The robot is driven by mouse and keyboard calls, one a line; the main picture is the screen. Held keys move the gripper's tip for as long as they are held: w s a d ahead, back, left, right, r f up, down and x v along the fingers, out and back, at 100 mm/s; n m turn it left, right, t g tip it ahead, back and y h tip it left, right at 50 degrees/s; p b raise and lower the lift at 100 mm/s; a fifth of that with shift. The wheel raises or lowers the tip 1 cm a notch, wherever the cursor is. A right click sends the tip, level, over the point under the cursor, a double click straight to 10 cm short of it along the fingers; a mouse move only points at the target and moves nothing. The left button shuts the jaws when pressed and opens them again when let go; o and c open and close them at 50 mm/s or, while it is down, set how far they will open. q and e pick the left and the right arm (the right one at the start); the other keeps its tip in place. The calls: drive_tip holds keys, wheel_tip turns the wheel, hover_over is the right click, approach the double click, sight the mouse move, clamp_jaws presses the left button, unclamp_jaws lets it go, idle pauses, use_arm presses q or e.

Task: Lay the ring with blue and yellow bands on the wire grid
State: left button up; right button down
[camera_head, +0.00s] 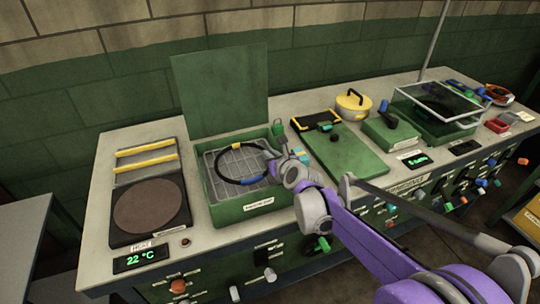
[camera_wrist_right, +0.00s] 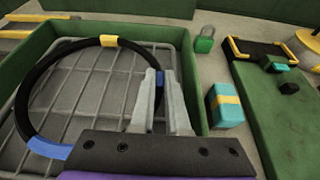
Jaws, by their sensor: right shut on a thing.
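The black ring (camera_head: 224,176) with blue and yellow bands is over the wire grid (camera_head: 262,193) inside the open green box. In the right wrist view the ring (camera_wrist_right: 22,95) shows a yellow band at the far side, a blue band at the near left and blue by the fingers. My right gripper (camera_head: 268,152) is shut on the ring's right side; its fingertips (camera_wrist_right: 163,78) show close together there. The wire grid (camera_wrist_right: 82,100) shows through the ring. I cannot tell whether the ring touches the grid or hangs slightly above it. My left gripper is not in view.
The green box (camera_head: 240,209) has its lid (camera_head: 222,90) raised at the back. A hotplate (camera_head: 150,207) stands to its left. A green padlock (camera_wrist_right: 205,40) and a teal block with a yellow band (camera_wrist_right: 224,106) lie to its right, beside a green board (camera_head: 345,160).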

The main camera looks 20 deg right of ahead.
drive_tip(key=shift+f, duration=0.2)
drive_tip(key=c, duration=0.9)
unclamp_jaws()
drive_tip(key=shift+r, duration=0.1)
drive_tip(key=v, duration=1.2)
drive_tip(key=shift+p, duration=0.4)
drive_tip(key=shift+o, duration=0.2)
